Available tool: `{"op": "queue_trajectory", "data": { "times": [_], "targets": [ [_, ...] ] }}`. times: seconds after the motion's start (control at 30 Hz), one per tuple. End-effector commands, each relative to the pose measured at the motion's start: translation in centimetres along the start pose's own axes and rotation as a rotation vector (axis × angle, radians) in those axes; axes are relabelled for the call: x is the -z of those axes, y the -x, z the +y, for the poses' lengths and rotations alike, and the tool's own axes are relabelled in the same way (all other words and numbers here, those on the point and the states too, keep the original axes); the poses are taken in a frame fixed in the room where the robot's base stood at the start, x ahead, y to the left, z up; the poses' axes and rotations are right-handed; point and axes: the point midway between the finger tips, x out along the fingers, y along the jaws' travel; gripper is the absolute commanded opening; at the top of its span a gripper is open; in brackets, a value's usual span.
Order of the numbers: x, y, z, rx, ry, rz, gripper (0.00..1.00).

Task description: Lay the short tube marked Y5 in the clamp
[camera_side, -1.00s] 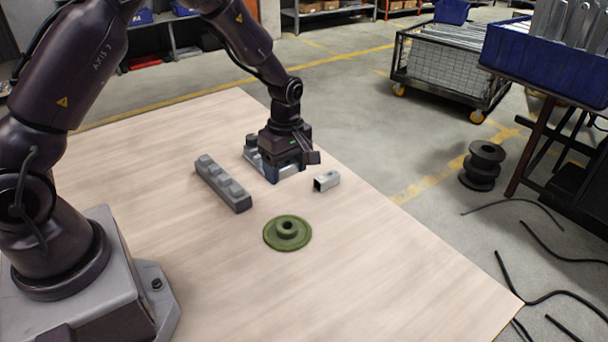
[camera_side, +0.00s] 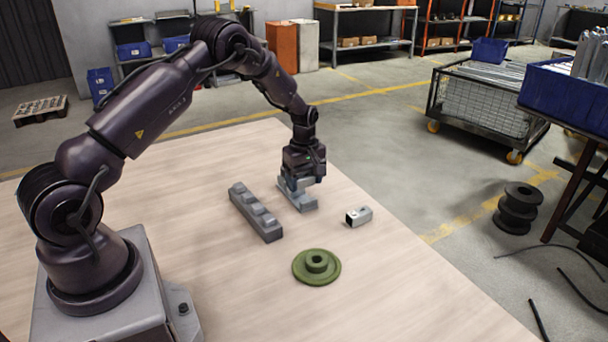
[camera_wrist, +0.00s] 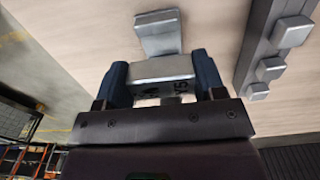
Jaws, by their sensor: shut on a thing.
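My gripper (camera_side: 303,182) is shut on a short grey tube; the held tube shows between its two dark fingers in the wrist view (camera_wrist: 162,70). Dark marking is partly visible on the tube's near side and ends in what looks like a 5; the rest is hard to read. The grey clamp (camera_side: 303,204) is on the table directly below my gripper, and part of a grey metal piece, likely the clamp, shows beyond the tube in the wrist view (camera_wrist: 158,35). I cannot tell whether tube and clamp touch.
Another short square tube (camera_side: 361,215) lies to the right of the clamp. A grey bar with several raised blocks (camera_side: 256,213) lies to the left. A green flanged disc (camera_side: 318,268) lies in front. The table's front is mostly clear.

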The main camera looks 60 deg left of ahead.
Motion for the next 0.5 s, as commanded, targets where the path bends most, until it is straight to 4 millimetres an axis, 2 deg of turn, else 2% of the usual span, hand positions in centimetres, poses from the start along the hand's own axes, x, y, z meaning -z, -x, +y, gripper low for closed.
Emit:
{"op": "queue_trajectory", "data": {
  "times": [0.5],
  "targets": [
    [0.0,-3.6,0.0,0.000,0.001,0.001,0.39]
  ]
}}
